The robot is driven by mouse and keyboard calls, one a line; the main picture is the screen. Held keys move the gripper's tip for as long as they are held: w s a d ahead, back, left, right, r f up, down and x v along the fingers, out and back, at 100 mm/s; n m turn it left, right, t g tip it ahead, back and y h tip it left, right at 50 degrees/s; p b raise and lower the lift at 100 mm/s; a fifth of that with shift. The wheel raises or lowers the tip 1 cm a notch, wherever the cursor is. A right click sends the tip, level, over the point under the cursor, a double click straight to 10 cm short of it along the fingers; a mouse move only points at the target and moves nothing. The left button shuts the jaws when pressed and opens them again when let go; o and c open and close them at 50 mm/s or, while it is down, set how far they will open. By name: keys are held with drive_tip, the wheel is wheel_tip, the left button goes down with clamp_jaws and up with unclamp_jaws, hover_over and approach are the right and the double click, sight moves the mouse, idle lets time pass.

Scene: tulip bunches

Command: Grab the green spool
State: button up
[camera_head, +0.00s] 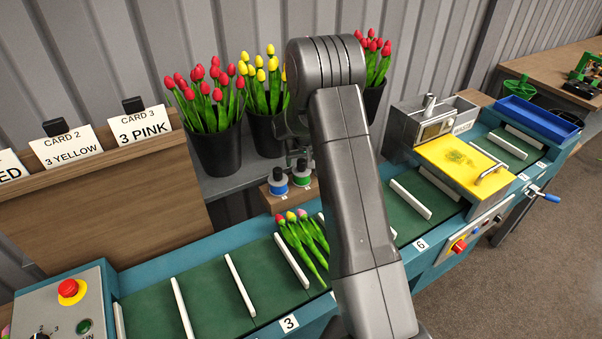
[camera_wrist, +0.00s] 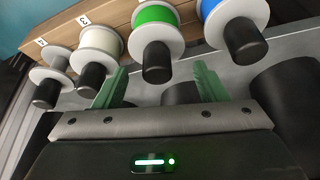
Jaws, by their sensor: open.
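The green spool (camera_wrist: 156,15) has white flanges and a black knob and sits on a wooden rack. In the wrist view it stands between a white spool and a blue spool. It also shows in the head view (camera_head: 301,180), beside the blue spool and left of my arm. My gripper (camera_wrist: 160,82) is open and empty. Its two green fingers point toward the rack, one on each side of the green spool's black knob in the picture. I cannot tell whether they touch anything. In the head view the gripper is mostly hidden behind my arm.
The blue spool (camera_wrist: 234,12) and white spool (camera_wrist: 101,40) are close neighbours, with a pale spool (camera_wrist: 52,75) beyond. Black buckets of tulips (camera_head: 217,150) stand behind the rack. A tulip bunch (camera_head: 302,240) lies on the green conveyor (camera_head: 205,295) in front.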

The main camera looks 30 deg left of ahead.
drive_tip(key=shift+d+p+x, duration=0.2)
drive_tip(key=shift+p+x, duration=0.55)
drive_tip(key=shift+x, duration=1.35)
drive_tip(key=shift+s, duration=0.1)
drive_tip(key=shift+c, duration=0.3)
drive_tip(key=c, duration=0.7)
drive_tip(key=shift+r, duration=0.1)
